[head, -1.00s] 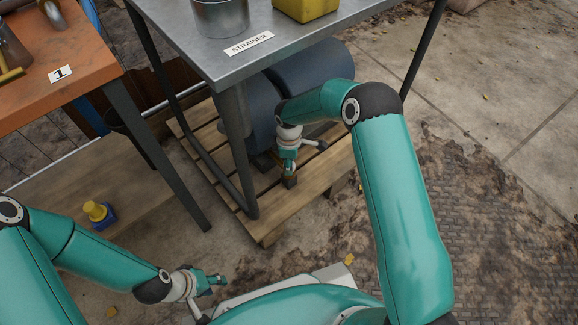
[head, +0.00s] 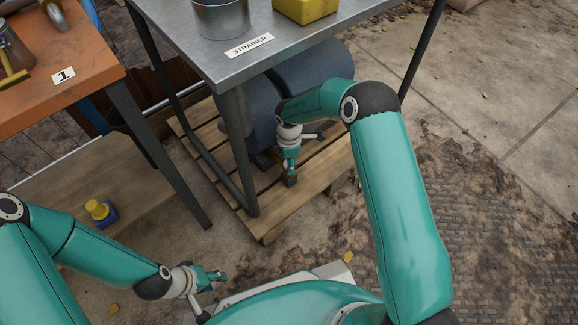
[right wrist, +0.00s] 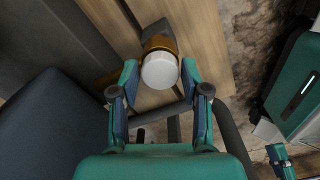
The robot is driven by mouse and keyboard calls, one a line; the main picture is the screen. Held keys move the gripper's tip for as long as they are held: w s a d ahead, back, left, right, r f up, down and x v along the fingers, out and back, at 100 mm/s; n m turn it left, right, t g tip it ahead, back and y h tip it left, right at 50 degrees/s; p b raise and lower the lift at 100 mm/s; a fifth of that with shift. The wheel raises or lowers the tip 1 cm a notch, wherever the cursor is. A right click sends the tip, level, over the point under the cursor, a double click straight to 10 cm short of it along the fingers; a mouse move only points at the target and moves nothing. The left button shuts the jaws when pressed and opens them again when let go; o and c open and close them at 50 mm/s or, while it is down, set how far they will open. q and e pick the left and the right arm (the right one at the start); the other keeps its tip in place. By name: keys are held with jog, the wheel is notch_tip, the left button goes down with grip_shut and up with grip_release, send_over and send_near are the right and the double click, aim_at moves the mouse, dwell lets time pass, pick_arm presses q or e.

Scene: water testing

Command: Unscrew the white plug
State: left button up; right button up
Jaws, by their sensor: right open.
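The white plug (right wrist: 160,71) is a round white cap on a brass-coloured fitting (right wrist: 160,42), seen in the right wrist view. My right gripper (right wrist: 159,75) is open, with one finger on each side of the plug. A gap shows at the right finger; whether the left finger touches the plug I cannot tell. In the head view my right gripper (head: 290,168) points down beside the dark grey-blue barrel (head: 320,72) under the metal table, and the plug cannot be made out there. My left gripper (head: 214,276) is low at the left, apart from everything, its jaws too small to judge.
The barrel lies above a wooden pallet (head: 265,222). The metal table (head: 290,42) with its legs stands over it, carrying a metal pot (head: 222,18) and a yellow container (head: 305,8). An orange table (head: 95,58) is at left. A blue-and-yellow bottle (head: 101,212) stands below it.

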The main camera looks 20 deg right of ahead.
jog(key=shift+r, duration=0.15)
jog(key=shift+r+p, duration=1)
jog(key=shift+r, duration=0.4)
jog(key=o, duration=0.6)
jog(key=shift+c, duration=0.2)
jog(key=shift+r+p, duration=1)
jog(key=shift+r, duration=0.45)
